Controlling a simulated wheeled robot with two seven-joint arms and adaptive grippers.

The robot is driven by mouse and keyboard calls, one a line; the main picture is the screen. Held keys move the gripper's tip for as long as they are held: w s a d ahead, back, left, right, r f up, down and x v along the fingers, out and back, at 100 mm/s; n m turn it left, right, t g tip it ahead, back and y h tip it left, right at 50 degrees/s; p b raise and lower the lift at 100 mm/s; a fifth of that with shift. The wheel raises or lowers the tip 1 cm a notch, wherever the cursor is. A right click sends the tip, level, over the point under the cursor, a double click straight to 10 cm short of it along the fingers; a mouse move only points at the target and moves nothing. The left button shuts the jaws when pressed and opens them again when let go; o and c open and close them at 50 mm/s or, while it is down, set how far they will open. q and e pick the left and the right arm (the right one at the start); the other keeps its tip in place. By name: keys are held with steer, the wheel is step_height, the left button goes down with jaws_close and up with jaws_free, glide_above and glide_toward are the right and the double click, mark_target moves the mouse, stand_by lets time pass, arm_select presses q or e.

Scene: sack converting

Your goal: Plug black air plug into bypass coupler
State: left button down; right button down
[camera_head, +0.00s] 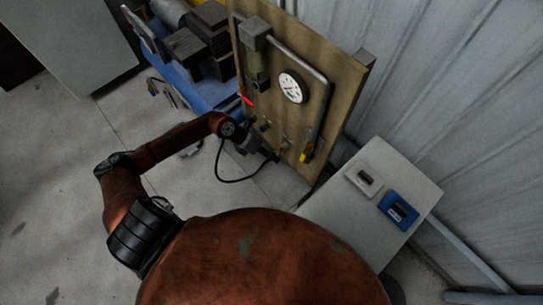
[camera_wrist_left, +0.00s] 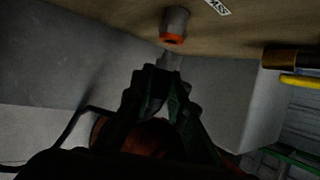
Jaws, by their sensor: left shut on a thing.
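My left gripper (camera_head: 268,154) is at the lower part of the wooden panel. In the left wrist view its two fingers (camera_wrist_left: 161,84) are shut on the black air plug, whose grey metal tip (camera_wrist_left: 169,61) sticks out toward the panel. The plug's body is mostly hidden between the fingers. The bypass coupler (camera_wrist_left: 175,24), a grey cylinder with an orange ring, stands out from the panel just beyond the tip. The tip is close below the ring with a small gap showing. A black hose (camera_head: 221,171) loops down from the gripper. My right gripper is not in view.
The wooden panel (camera_head: 331,72) carries a round gauge (camera_head: 292,87), pipes and a yellow-handled part (camera_head: 307,153). A label (camera_wrist_left: 218,6) is beside the coupler. A brass fitting (camera_wrist_left: 286,57) juts out at right. A grey table (camera_head: 385,160) holds a blue case (camera_head: 399,211).

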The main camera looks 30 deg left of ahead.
arm_select(q)
steer(key=shift+w+d, duration=0.15)
steer(key=shift+w, duration=0.4)
steer(key=shift+w+d, duration=0.15)
steer(key=shift+w, duration=0.35)
stand_by(0.6)
steer(key=c, duration=1.8)
jaws_free()
steer(key=v, duration=1.2)
steer(key=shift+s, duration=0.1)
